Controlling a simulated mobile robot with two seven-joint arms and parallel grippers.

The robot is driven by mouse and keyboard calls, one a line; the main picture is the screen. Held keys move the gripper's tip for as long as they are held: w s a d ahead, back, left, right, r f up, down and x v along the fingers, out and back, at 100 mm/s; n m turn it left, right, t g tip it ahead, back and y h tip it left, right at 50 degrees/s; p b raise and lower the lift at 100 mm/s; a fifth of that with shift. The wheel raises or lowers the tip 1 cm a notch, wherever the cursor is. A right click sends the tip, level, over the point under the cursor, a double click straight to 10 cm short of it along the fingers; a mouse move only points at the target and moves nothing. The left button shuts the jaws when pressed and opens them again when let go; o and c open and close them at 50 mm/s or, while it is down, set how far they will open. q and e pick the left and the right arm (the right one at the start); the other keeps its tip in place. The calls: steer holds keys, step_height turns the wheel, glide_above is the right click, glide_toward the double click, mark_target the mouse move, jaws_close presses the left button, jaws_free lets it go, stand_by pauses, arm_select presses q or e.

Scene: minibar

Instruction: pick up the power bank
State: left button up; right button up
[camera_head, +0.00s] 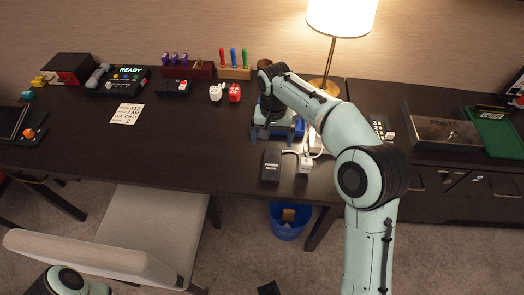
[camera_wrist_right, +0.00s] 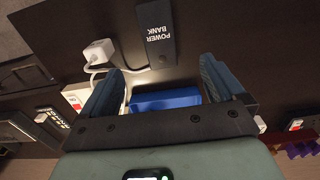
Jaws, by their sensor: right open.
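The power bank (camera_head: 270,166) is a dark, flat block with white lettering, lying near the front edge of the dark desk. In the right wrist view the power bank (camera_wrist_right: 158,35) shows beyond the fingertips, apart from them. My right gripper (camera_head: 264,132) is above the desk, just behind the power bank in the head view. In the wrist view my right gripper (camera_wrist_right: 162,72) has its fingers spread wide with nothing held between them. My left gripper is not in view; only part of my left arm shows at the bottom left.
A white charger (camera_head: 305,164) with a cable sits right of the power bank. A blue object (camera_wrist_right: 166,99) lies below the right gripper. A lamp (camera_head: 331,60) stands behind my right arm. A blue bin (camera_head: 287,228) is under the desk, and a chair (camera_head: 155,230) stands in front.

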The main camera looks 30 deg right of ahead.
steer(key=b, duration=0.2)
glide_above(272, 163)
steer(key=f, duration=0.7)
steer(key=shift+s+a+f, duration=0.1)
steer(key=shift+a+f, duration=0.05)
steer(key=shift+a, duration=0.2)
steer(key=shift+d+f, duration=0.15)
steer(key=shift+f, duration=1.3)
steer(key=shift+d+f, duration=0.1)
steer(key=shift+f, duration=1.3)
steer(key=c, duration=1.3)
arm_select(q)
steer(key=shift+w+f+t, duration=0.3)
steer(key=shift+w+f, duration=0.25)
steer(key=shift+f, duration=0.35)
arm_select(e)
steer(key=shift+c, duration=0.3)
steer(key=shift+r, duration=0.15)
